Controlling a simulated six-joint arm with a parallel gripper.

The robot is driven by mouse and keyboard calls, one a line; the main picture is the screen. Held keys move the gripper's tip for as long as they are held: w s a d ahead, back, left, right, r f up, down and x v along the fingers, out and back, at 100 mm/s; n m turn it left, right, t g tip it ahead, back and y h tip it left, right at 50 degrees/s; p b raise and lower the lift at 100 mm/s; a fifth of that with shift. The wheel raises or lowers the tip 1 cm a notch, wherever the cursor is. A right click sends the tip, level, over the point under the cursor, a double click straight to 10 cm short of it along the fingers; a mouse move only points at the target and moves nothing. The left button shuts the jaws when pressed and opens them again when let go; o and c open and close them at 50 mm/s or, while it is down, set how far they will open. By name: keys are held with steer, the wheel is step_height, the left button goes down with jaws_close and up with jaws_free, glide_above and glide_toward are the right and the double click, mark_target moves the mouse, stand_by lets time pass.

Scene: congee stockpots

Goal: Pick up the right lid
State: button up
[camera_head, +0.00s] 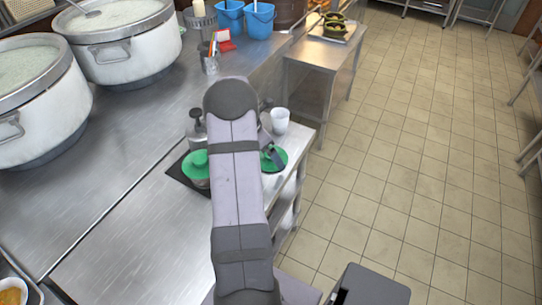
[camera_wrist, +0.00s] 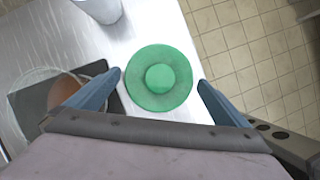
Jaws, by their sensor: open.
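A round green lid (camera_wrist: 159,78) with a round knob at its centre lies on the steel counter in the wrist view. In the head view this lid (camera_head: 281,160) is to the right of my arm and partly hidden by it. My gripper (camera_wrist: 155,88) is open, its two blue fingers on either side of the lid in the wrist view, and nothing is held. I cannot tell the height of the fingertips above the lid.
A white cup (camera_head: 280,120) stands just beyond the lid. A dark mat (camera_head: 180,172) and a glass bowl (camera_wrist: 40,100) are to the left. Two large pots (camera_head: 125,45) of congee stand at the left. The counter edge is close on the right, with tiled floor beyond.

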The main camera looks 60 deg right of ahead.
steer(key=shift+x, duration=0.9)
steer(key=shift+r, duration=0.1)
steer(key=c, duration=0.7)
steer(key=shift+r, duration=0.1)
